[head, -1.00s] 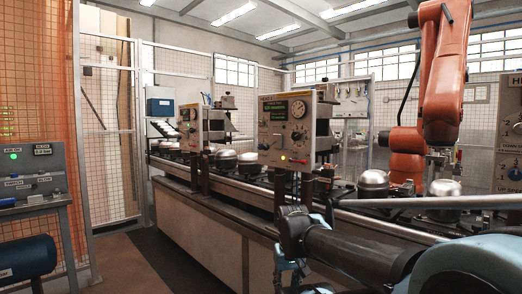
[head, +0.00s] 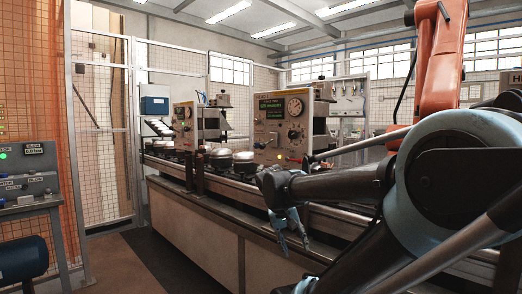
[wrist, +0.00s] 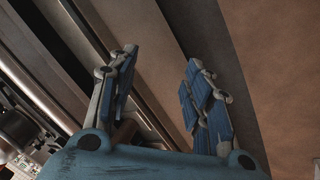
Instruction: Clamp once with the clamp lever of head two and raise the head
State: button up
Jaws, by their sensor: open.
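The nearer test head (head: 270,147) is a pale panel with a round gauge, a green display and knobs, standing over the line in the middle of the head view. My gripper (head: 293,242) is open and empty, pointing down in front of the line, below and apart from that head. In the wrist view its spread fingers (wrist: 160,72) have nothing between them.
Another head (head: 183,122) stands further left, and a third is cut off at the right edge. Round metal compressors (head: 219,160) sit on the line. An orange robot arm (head: 440,75) stands behind.

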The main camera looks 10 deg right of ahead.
jog(key=w+r+m+h, duration=0.2)
jog(key=w+r+h, duration=0.2)
jog(key=w+r, duration=0.6)
jog(key=m+t+h, duration=0.5)
jog(key=m+h, duration=0.3)
send_near(262, 146)
jog(key=x, duration=0.7)
jog(key=w+x, duration=0.1)
jog(key=x, duration=0.2)
jog(key=shift+w+d+f, duration=0.1)
jog(key=shift+w, duration=0.15)
grip_shut()
